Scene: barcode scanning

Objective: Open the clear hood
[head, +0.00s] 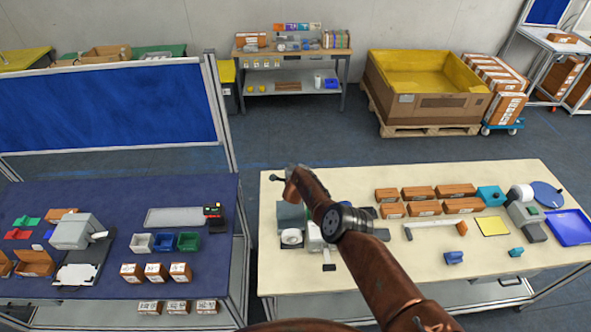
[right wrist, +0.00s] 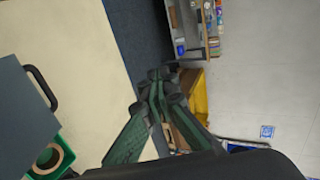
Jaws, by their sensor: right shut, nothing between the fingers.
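A grey boxy machine (head: 290,215) stands at the left end of the cream table, partly hidden by my right arm. A white roll (head: 291,237) shows at its front. In the right wrist view a grey-blue panel (right wrist: 22,105) with a dark curved handle (right wrist: 42,88) is at the left, beside a green holder with a roll (right wrist: 47,158). I cannot tell for sure which part is the clear hood, or whether it is open. My right gripper (head: 276,178) is shut and empty above the table's back left edge; its fingers (right wrist: 160,82) meet apart from the handle. My left gripper is not in view.
Several brown boxes (head: 423,192) stand in rows on the cream table (head: 375,258), right of my arm. A blue tray (head: 570,228) and a grey-green device (head: 525,210) are at its right. A blue-topped table (head: 110,212) stands left, across a gap.

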